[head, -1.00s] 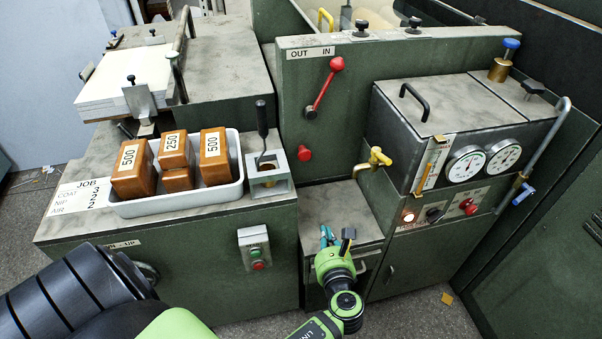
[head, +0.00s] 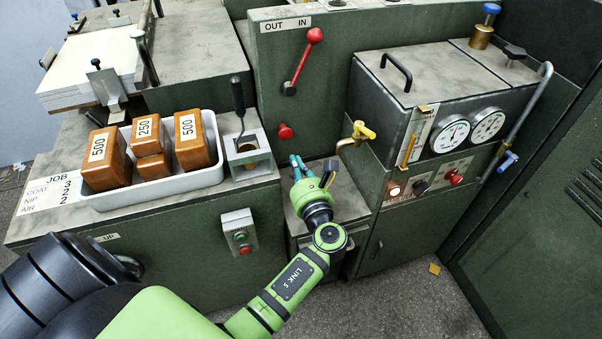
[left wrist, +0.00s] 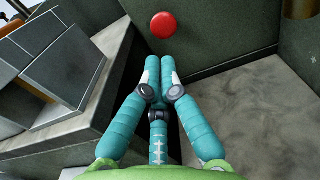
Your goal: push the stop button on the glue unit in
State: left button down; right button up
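Three red buttons show in the head view. One red mushroom button (head: 455,178) is on the control strip below two gauges. Another red round button (head: 285,131) is on the green panel under the red OUT/IN lever; it also shows in the left wrist view (left wrist: 164,25). A small red button (head: 244,250) sits below a green one on a grey box. My left gripper (head: 298,165) is just below and in front of the panel's red button, apart from it. In the left wrist view its teal fingers (left wrist: 158,68) are together and empty. My right gripper is not visible.
A yellow tap (head: 357,133) juts out right of my left gripper. A white tray (head: 160,188) with brown blocks and a metal holder (head: 247,152) with a dark handle stand to its left. A lit switch (head: 394,190) and black knob are on the control strip.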

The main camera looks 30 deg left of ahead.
aim_at(284, 136)
pick_arm(q)
jog(key=x, duration=0.6)
jog(key=shift+w+a, duration=0.15)
jog(key=shift+a, duration=0.05)
jog(key=shift+x, duration=0.8)
